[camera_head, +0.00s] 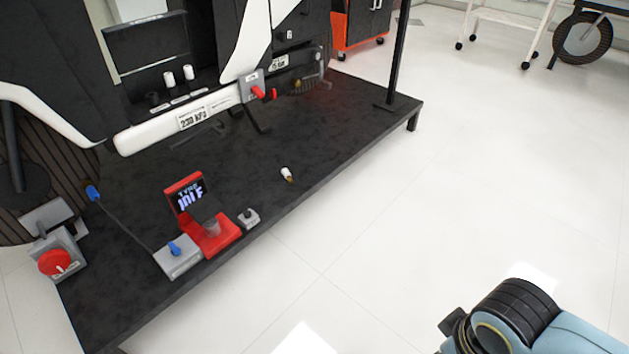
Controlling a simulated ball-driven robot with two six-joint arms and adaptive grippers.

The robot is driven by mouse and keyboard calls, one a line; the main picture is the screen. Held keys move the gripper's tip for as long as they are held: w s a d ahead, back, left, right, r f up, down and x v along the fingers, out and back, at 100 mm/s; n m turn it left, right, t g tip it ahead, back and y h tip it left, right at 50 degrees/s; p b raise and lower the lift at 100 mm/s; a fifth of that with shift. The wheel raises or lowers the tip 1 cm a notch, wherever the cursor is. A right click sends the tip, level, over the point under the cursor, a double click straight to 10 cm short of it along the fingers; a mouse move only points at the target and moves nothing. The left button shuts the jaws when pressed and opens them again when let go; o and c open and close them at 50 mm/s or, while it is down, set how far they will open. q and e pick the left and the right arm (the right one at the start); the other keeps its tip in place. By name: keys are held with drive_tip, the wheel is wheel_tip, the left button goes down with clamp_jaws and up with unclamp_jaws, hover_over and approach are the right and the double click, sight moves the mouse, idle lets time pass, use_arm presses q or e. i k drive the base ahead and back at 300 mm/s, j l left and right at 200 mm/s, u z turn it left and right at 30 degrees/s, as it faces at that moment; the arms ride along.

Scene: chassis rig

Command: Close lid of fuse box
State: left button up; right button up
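The fuse box seems to be the black box on the chassis at the upper left. Its dark lid (147,45) stands raised at the back, apart from the front rim. A small white cylinder with a dark, orange-tinged end (287,174) lies on the black platform. My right arm shows only as a blue and black part at the lower right, far from the box; its fingers are not visible. My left gripper is out of the picture.
The black platform (330,130) bears a red display stand (208,235) reading "IDLE", a grey box with a blue lever (177,255) and a small grey switch (248,218). A red-knob box (55,262) is at the left.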

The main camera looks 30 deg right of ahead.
sight(139, 43)
drive_tip(key=i+l+u, duration=0.4)
drive_tip(key=i+l, duration=0.15)
drive_tip(key=l, duration=0.15)
drive_tip(key=i+l+u, duration=0.2)
drive_tip(key=l, duration=0.2)
